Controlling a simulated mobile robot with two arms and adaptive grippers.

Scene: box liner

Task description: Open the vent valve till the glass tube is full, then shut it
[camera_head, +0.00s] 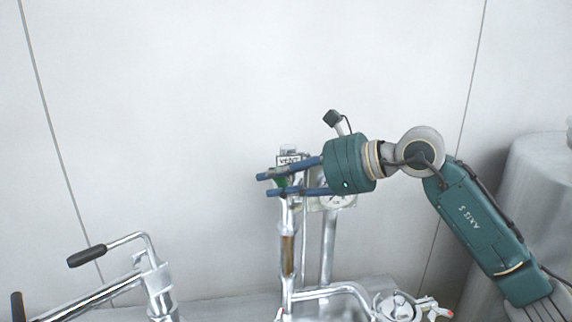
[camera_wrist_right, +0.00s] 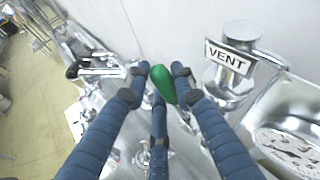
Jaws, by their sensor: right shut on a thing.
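The green vent valve handle (camera_wrist_right: 162,84) sits between the blue fingers of my right gripper (camera_wrist_right: 160,72). In the head view the green handle (camera_head: 279,180) is partly hidden by the fingers of the right gripper (camera_head: 265,185), which comes in from the right and is shut on it. A VENT sign (camera_head: 288,160) is just above the handle; it also shows in the wrist view (camera_wrist_right: 228,57). Below, the glass tube (camera_head: 288,255) stands upright in the pipe and shows brown liquid; its exact level is too small to tell. My left gripper is out of view.
A crank with a dark grip (camera_head: 87,256) stands at lower left. A clamp fitting (camera_head: 400,305) is at lower right. A grey drum (camera_head: 540,190) stands far right.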

